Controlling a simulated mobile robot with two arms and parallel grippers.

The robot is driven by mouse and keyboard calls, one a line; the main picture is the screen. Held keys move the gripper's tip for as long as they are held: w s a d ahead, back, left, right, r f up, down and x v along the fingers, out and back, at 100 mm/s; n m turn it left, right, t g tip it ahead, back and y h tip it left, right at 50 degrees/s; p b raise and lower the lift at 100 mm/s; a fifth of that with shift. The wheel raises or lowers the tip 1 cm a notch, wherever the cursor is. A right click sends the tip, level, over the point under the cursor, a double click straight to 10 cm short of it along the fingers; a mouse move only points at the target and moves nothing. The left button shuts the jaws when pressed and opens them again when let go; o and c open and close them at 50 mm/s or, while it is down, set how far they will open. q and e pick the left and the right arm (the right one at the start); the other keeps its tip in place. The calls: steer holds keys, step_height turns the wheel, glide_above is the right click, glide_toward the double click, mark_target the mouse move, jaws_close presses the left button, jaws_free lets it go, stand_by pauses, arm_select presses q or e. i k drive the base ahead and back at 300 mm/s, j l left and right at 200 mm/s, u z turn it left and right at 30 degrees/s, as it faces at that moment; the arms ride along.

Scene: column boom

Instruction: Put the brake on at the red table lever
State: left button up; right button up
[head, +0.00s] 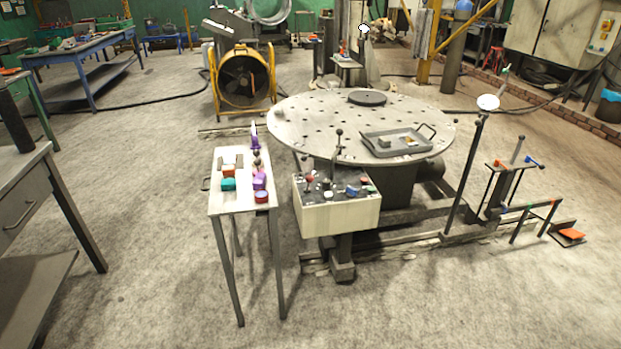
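A lever with a red knob (309,180) stands on the dark sloped top of a cream control box (338,213). The box is at the near edge of a round perforated table (330,112). A taller black-knobbed lever (338,134) rises beside it, and blue, white and red controls (352,190) share the panel. The red lever's exact tilt is too small to tell. Neither of my grippers is in view.
A narrow side table (238,201) with small coloured items stands just left of the box. A grey tray (372,151) and dark disc (367,97) lie on the round table. Posts and a rail (535,208) stand at right. The front floor is clear.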

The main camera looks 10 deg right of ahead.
mark_target(309, 179)
steer(key=i+j+z, duration=0.1)
steer(key=z, duration=0.5)
steer(key=i+j+z, duration=0.15)
steer(key=i+j, duration=0.15)
steer(key=i+j+z, duration=0.15)
steer(key=j, duration=0.25)
steer(key=i+j+z, duration=0.2)
steer(key=j, duration=0.25)
steer(key=i+j+z, duration=0.15)
steer(key=i+j, duration=0.35)
steer(key=j, duration=0.15)
steer(key=i+j, duration=0.1)
steer(key=j, duration=0.25)
steer(key=i+j, duration=0.15)
steer(key=j, duration=0.15)
steer(key=i+j, duration=0.1)
steer(key=j, duration=0.25)
